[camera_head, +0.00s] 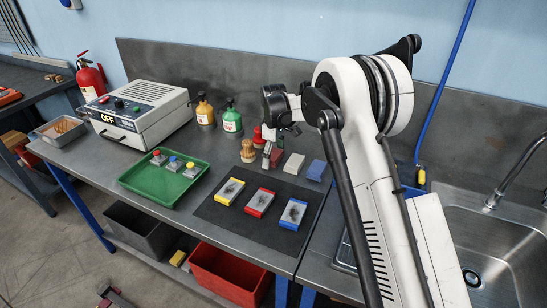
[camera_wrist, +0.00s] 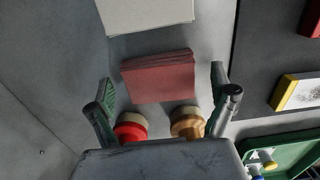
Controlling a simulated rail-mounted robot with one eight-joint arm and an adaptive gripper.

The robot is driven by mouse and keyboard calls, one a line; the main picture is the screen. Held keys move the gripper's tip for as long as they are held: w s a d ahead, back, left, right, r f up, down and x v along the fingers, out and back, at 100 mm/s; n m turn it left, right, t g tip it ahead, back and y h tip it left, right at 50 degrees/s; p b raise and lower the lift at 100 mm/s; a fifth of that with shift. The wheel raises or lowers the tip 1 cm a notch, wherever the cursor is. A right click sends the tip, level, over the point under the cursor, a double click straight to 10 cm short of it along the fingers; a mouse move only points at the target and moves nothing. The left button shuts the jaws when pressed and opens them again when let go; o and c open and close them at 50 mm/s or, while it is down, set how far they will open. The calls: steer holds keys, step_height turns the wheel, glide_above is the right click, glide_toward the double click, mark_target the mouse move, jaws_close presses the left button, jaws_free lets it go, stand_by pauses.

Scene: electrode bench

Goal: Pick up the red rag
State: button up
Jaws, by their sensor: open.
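The red rag (camera_wrist: 158,76) is a folded, dull red stack lying flat on the grey bench. It sits in the upper middle of the wrist view, ahead of and between my finger tips. In the head view the red rag (camera_head: 276,158) shows only in part, just beyond my wrist. My gripper (camera_wrist: 162,86) is open and empty, with one finger on each side of the rag's near end. In the head view my gripper (camera_head: 269,147) is partly hidden by my own arm. I cannot tell its exact height above the rag.
A whitish folded rag (camera_head: 294,164) and a blue one (camera_head: 316,170) lie to the right. A wooden-topped item (camera_wrist: 187,122) and a red-topped item (camera_wrist: 131,127) stand close by my fingers. A dark mat (camera_head: 235,218) with several coloured blocks and a green tray (camera_head: 150,196) lie nearer.

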steer(key=c, duration=1.1)
